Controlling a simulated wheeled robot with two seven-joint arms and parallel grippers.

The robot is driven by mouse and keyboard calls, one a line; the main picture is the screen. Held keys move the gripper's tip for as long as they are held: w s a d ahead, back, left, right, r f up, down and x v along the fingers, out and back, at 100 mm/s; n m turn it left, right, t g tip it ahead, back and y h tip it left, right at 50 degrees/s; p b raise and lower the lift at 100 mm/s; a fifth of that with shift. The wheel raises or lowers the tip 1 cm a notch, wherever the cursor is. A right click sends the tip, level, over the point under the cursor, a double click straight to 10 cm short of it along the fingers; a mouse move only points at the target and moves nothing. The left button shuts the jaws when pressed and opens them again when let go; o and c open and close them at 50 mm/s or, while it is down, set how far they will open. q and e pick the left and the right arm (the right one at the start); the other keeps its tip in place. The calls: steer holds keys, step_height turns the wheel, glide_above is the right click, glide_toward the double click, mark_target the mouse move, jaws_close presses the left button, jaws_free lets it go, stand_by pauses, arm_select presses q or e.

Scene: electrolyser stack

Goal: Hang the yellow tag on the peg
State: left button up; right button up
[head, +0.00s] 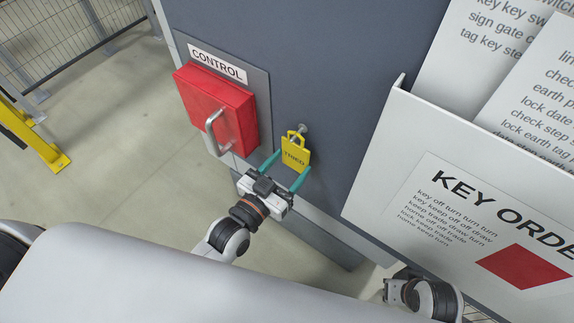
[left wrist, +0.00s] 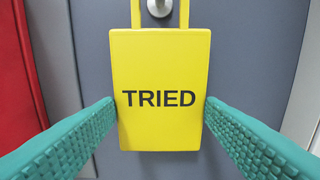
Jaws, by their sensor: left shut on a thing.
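The yellow tag (head: 295,154) with "TRIED" on it is upright in front of the grey panel. My left gripper (head: 288,171) is shut on its two side edges, with a teal finger on each side; the tag also fills the middle of the left wrist view (left wrist: 160,85). The metal peg (head: 302,128) sticks out of the panel at the tag's handle. In the left wrist view the peg's round end (left wrist: 158,7) shows inside the handle opening, between its two sides. The handle's top is cut off there. My right gripper (head: 388,292) is partly in view at the bottom right.
A red box (head: 215,105) with a metal handle (head: 212,135) is on the panel just left of the tag, under a "CONTROL" label (head: 217,66). A white holder with papers (head: 395,150) stands out at the right. A yellow post (head: 45,150) and mesh fence are far left.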

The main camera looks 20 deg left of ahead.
stand_by(0.4)
arm_select(q)
steer(key=o, duration=1)
steer(key=shift+s, duration=0.1)
